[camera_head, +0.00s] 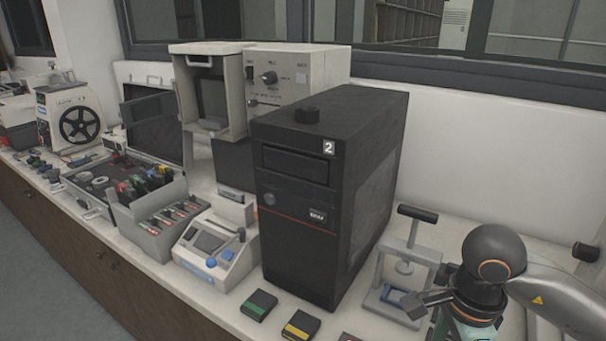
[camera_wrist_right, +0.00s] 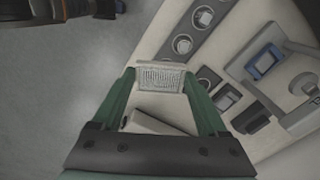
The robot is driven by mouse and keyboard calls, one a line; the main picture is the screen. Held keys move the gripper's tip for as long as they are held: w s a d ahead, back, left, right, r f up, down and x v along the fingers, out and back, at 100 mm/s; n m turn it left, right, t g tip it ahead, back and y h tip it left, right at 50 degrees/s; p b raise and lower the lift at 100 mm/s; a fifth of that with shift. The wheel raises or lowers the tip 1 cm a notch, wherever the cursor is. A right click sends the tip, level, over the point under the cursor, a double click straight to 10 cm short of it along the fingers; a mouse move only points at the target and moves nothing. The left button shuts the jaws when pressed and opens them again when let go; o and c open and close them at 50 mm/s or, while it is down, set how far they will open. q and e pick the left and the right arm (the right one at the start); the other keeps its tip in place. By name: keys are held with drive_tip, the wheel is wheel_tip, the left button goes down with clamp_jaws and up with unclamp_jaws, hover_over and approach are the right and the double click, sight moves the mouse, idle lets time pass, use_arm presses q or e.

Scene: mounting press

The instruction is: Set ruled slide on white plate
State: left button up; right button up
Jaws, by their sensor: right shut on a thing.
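In the right wrist view, the ruled slide (camera_wrist_right: 160,77), a pale rectangle with fine lines, sits between the fingertips of my right gripper (camera_wrist_right: 158,80), which is shut on it. It is held above the counter's front part. A plain white flat block (camera_wrist_right: 150,124) shows below the slide between the fingers; it may be the white plate, but I cannot tell for sure. In the head view my right gripper (camera_head: 470,327) is at the bottom right, cut by the frame edge, and the slide is hidden there. My left gripper is not in view.
A grey hand press (camera_head: 408,262) with a blue-framed piece (camera_wrist_right: 263,62) stands beside my right arm. A black tower (camera_head: 318,200) is to its left. Small dark boxes, one green-topped (camera_head: 259,305) and one yellow-topped (camera_head: 301,325), lie in front. Floor (camera_wrist_right: 60,100) shows beyond the counter edge.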

drive_tip(key=n, duration=0.5)
drive_tip(key=shift+w+a+f+n, duration=0.15)
drive_tip(key=shift+a+n, duration=0.1)
drive_tip(key=shift+n, duration=0.15)
drive_tip(key=n, duration=0.3)
drive_tip(key=shift+a, duration=0.15)
drive_tip(key=n, duration=0.5)
drive_tip(key=shift+w+a+f+n, duration=0.15)
drive_tip(key=shift+a+n, duration=0.1)
drive_tip(key=shift+n, duration=0.05)
drive_tip(key=n, duration=0.4)
drive_tip(key=shift+w+a+f, duration=0.1)
